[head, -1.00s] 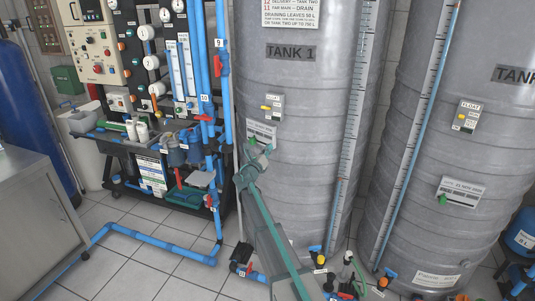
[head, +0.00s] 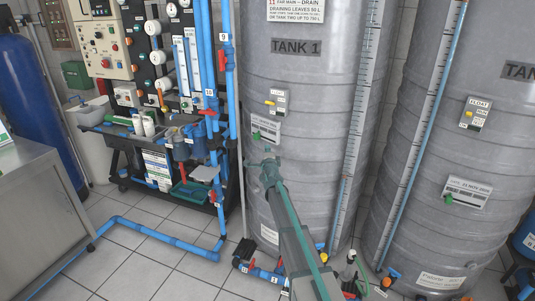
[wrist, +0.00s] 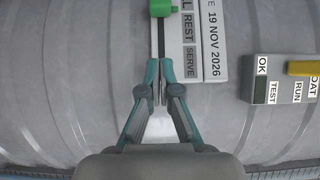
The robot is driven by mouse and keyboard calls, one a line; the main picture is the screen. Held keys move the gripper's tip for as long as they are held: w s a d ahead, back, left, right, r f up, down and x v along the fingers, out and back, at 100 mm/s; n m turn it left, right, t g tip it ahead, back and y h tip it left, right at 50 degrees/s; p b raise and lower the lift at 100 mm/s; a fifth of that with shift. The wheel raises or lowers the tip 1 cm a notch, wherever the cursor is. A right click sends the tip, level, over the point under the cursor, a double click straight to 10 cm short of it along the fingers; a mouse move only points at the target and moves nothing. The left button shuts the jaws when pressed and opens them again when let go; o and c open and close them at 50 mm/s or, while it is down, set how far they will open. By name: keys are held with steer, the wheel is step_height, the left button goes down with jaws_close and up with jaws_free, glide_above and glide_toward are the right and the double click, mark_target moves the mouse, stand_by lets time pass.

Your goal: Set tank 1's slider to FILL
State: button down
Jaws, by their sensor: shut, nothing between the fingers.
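Tank 1 (head: 312,75) is the grey ribbed tank in the middle of the head view. Its slider plate (head: 268,130) has a green knob (head: 256,135) near its left end. In the wrist view the green knob (wrist: 160,8) is at the top edge, beside the last letter of a cut-off label. REST and SERVE are readable on the plate (wrist: 190,45) below that. My gripper (head: 264,160) is just below the plate in the head view. In the wrist view my gripper (wrist: 160,85) is shut and empty, its tips near the SERVE end, apart from the knob.
A float switch box (head: 277,103) with a yellow lever is above the plate; it also shows in the wrist view (wrist: 285,80). Tank 2 (head: 440,110) stands to the right with its own plate (head: 466,193). Blue pipes (head: 150,232) cross the floor.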

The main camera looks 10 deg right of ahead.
mark_target(255, 138)
steer(key=w, duration=0.6)
steer(key=shift+d, duration=0.3)
steer(key=shift+w+a+r+p, duration=0.1)
steer(key=shift+w+a+p, duration=0.9)
steer(key=shift+w, duration=0.2)
steer(key=shift+w+a, duration=0.2)
steer(key=shift+a, duration=0.05)
steer(key=shift+w, duration=0.1)
steer(key=shift+w+a+p, duration=1)
steer(key=shift+w, duration=0.25)
